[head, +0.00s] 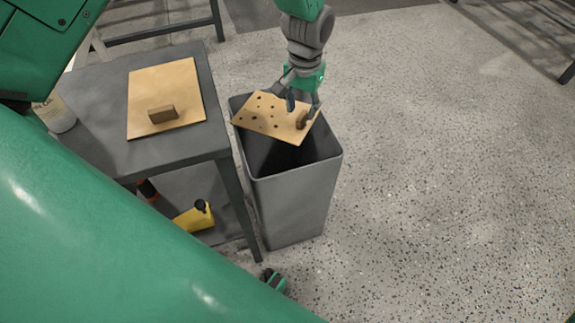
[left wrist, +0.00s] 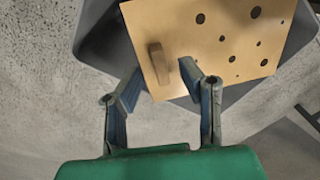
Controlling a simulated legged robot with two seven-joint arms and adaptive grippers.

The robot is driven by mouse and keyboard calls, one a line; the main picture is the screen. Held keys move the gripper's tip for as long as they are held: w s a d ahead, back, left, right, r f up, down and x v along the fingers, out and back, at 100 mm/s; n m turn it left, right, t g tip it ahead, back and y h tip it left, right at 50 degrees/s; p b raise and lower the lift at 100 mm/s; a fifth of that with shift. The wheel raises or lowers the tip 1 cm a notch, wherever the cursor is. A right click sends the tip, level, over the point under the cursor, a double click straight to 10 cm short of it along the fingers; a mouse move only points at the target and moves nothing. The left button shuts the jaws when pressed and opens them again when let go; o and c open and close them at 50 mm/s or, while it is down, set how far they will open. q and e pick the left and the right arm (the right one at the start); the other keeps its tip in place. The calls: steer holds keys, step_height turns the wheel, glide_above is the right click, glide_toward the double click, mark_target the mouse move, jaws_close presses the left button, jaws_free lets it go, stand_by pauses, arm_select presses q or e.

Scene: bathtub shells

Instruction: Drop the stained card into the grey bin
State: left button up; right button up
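The stained card (head: 268,113) is a tan board with dark spots and a small wooden handle (head: 302,120). It is at the mouth of the grey bin (head: 290,200), tilted, its left corner near the rim. My left gripper (head: 304,106) is above the card's right part. In the left wrist view, its two fingers (left wrist: 163,72) are spread apart, with the card's handle (left wrist: 158,63) between and just beyond the tips, and gaps on both sides. The card also shows there (left wrist: 225,45), over the bin's dark opening. My right gripper is not in view.
A grey table (head: 190,150) stands left of the bin. On it are an unspotted card with a handle (head: 170,85) and a pale bottle (head: 55,115). A yellow container (head: 194,218) sits on its lower shelf. The speckled floor (head: 430,170) to the right is clear.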

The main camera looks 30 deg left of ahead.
arm_select(q)
steer(key=shift+d, duration=0.1)
steer(key=shift+a, duration=0.5)
steer(key=shift+a+r, duration=0.15)
steer(key=shift+r, duration=0.15)
step_height(320, 180, up, 11)
steer(key=shift+d, duration=0.4)
steer(key=shift+d, duration=0.1)
steer(key=shift+d+r, duration=0.1)
steer(key=shift+d, duration=0.25)
